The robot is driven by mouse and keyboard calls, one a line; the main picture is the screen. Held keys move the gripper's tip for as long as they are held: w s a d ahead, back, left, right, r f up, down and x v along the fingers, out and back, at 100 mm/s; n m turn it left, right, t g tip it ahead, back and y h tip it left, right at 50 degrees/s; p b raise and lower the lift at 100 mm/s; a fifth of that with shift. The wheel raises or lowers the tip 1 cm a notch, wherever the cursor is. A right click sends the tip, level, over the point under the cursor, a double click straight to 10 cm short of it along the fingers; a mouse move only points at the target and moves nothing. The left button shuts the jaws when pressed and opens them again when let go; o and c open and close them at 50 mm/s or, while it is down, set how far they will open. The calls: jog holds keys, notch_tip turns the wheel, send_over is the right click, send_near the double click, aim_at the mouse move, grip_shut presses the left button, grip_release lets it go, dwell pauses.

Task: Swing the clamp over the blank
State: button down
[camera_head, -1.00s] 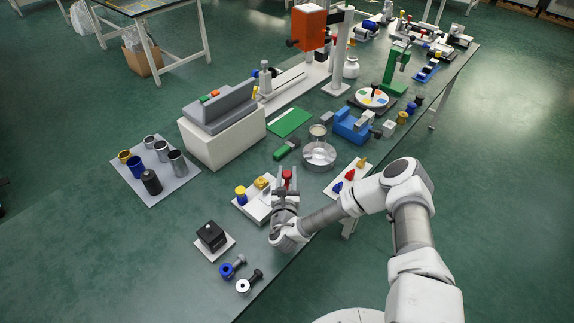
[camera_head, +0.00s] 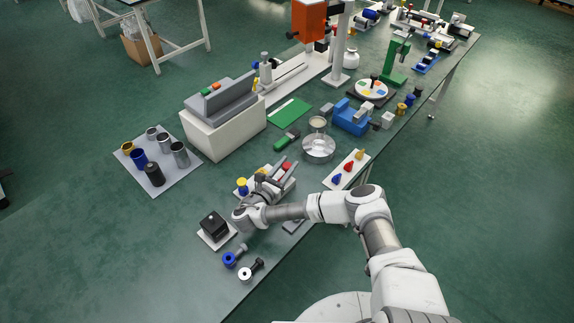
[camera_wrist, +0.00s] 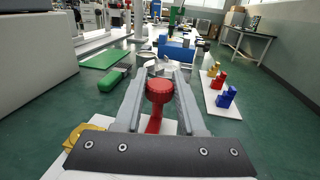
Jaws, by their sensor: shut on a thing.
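A red knob (camera_wrist: 159,91) on a red stem stands between my gripper's fingers (camera_wrist: 160,80) in the wrist view. My gripper is shut on it, the fingers flanking it from both sides. In the head view my gripper (camera_head: 277,170) reaches from the lower left across a white plate (camera_head: 289,186), with the red knob (camera_head: 287,167) showing at the fingers. A yellow block (camera_wrist: 76,135) sits left of the knob in the wrist view, partly hidden by the gripper's dark bar. The clamp's arm and the blank are largely hidden, so I cannot tell whether they overlap.
A yellow-topped blue peg (camera_head: 242,186) stands at the plate's left. A green-handled tool (camera_head: 286,139) and a round metal dish (camera_head: 319,147) lie beyond. A white strip with coloured pieces (camera_head: 345,174) is at right; a black box (camera_head: 214,226) is near my wrist.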

jog(key=shift+w+d+r, duration=0.1)
jog(key=shift+r, duration=0.05)
jog(key=c, duration=0.5)
grip_release()
jog(key=shift+s, duration=0.25)
